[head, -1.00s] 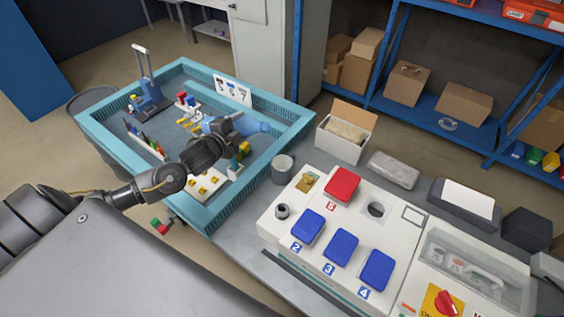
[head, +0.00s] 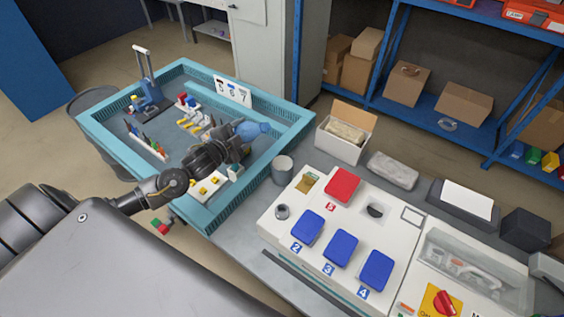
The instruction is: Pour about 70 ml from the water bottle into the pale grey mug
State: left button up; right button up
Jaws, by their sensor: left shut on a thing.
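My left gripper (head: 234,139) reaches in over the teal tray and is shut on a blue bottle (head: 251,130), which I take to be the water bottle. The bottle is held over the right part of the tray, with its narrow end pointing right; the gripper hides part of it. The pale grey mug (head: 282,169) stands upright on the grey bench, right of the tray and beside the white panel. The bottle appears apart from the mug, up and to its left in the picture. No water stream is visible. My right gripper is not in view.
The teal tray (head: 284,139) holds several small parts and a blue stand (head: 150,97). A white panel (head: 297,246) with blue and red blocks lies right of the mug. An open box (head: 340,148) and a grey slab (head: 393,170) stand behind it.

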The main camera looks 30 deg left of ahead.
aim_at(249, 125)
pick_arm(q)
jog(key=shift+d+f+n+p, duration=0.15)
jog(key=shift+d+n+p, duration=0.25)
jog(key=shift+n, duration=0.1)
jog(key=r+n+p, duration=0.1)
jog(key=d+r+n+p, duration=0.1)
jog(key=p, duration=0.1)
jog(key=shift+w+d+t+h, duration=0.15)
jog(key=shift+w+t+h, duration=0.05)
jog(key=shift+t+h, duration=0.2)
jog(key=n, duration=0.1)
jog(key=n+p, duration=0.1)
jog(key=shift+r+n+h, duration=0.3)
jog(key=shift+r, duration=0.1)
notch_tip(249, 125, up, 2)
jog(key=n+t+p, duration=0.1)
jog(key=n+p, duration=0.1)
jog(key=shift+n, duration=0.4)
jog(key=shift+w+d+f+n+t, duration=0.1)
jog(key=shift+f+n+t, duration=0.2)
jog(key=shift+n, duration=0.1)
jog(key=shift+n+h, duration=0.3)
jog(key=shift+n, duration=0.2)
jog(key=shift+r, duration=0.1)
